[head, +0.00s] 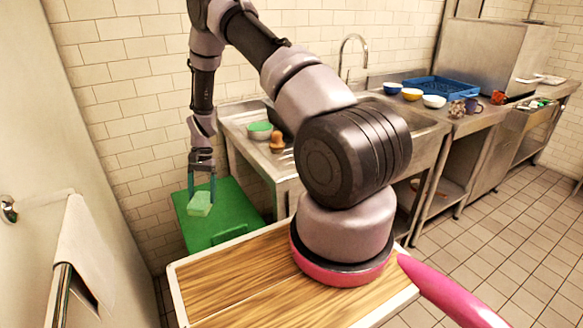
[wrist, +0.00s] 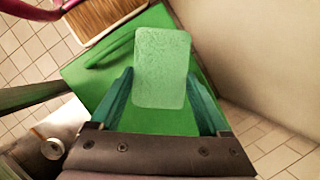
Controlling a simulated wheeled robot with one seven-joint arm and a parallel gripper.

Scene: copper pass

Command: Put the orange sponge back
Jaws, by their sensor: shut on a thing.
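My gripper (head: 201,192) is shut on a pale green sponge-like block (head: 199,205). In the wrist view the block (wrist: 162,68) sits between the two teal fingers of my gripper (wrist: 161,92) and sticks out past their tips. Only pale green shows on it; its hidden faces cannot be seen. It is over a green flat surface (head: 236,198), and I cannot tell whether it touches it. I see no sponge that is clearly orange.
A steel sink counter (head: 245,150) bears a bowl with a green top (head: 259,130) and an orange-brown object (head: 277,141). Bowls, cups and a blue tray (head: 440,89) stand further right. A white cloth (head: 85,245) hangs at left. Tiled floor (head: 500,240) at right is clear.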

